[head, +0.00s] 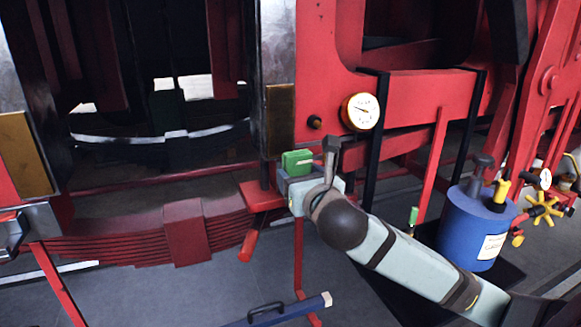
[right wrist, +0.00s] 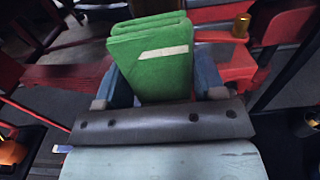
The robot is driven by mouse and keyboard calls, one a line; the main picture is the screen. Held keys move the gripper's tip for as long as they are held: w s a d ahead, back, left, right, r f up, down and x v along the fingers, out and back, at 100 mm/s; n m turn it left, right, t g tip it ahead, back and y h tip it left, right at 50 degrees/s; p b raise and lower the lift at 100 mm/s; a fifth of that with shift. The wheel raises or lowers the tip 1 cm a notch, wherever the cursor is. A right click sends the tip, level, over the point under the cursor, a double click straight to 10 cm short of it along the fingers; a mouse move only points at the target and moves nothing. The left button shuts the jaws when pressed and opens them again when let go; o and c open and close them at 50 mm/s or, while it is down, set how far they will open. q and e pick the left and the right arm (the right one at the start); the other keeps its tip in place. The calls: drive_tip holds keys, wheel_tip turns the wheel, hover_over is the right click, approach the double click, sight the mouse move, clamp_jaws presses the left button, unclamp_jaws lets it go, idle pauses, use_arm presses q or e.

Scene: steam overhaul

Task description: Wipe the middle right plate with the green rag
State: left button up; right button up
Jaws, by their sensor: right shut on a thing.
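The green rag (head: 297,161) is a folded pad held in my right gripper (head: 298,174). In the right wrist view the rag (right wrist: 155,62) stands up between the two blue-grey fingers, with a pale strip across its face. A dull, dark brass plate (head: 279,120) is on the upright post just above and left of the rag; the rag appears apart from it. A brighter brass plate (head: 25,155) is on another post at the far left. My left gripper cannot be made out in the head view.
A pressure gauge (head: 360,111) and a dark knob (head: 315,122) sit on the red frame right of the post. A red leaf spring (head: 185,232) runs below left.

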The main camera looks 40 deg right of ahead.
drive_tip(key=shift+w, duration=0.2)
drive_tip(key=shift+w+d+b, duration=0.2)
drive_tip(key=shift+w+b, duration=0.2)
drive_tip(key=shift+b, duration=0.05)
drive_tip(key=shift+w, duration=0.3)
drive_tip(key=shift+b+x, duration=0.55)
drive_tip(key=shift+x, duration=0.5)
use_arm(q)
drive_tip(key=f, duration=0.3)
drive_tip(key=shift+s+b, duration=0.3)
drive_tip(key=shift+b, duration=0.05)
use_arm(e)
drive_tip(key=shift+x, duration=0.85)
use_arm(q)
drive_tip(key=shift+r+p, duration=0.55)
use_arm(e)
drive_tip(key=shift+x, duration=0.95)
drive_tip(key=shift+r, duration=0.1)
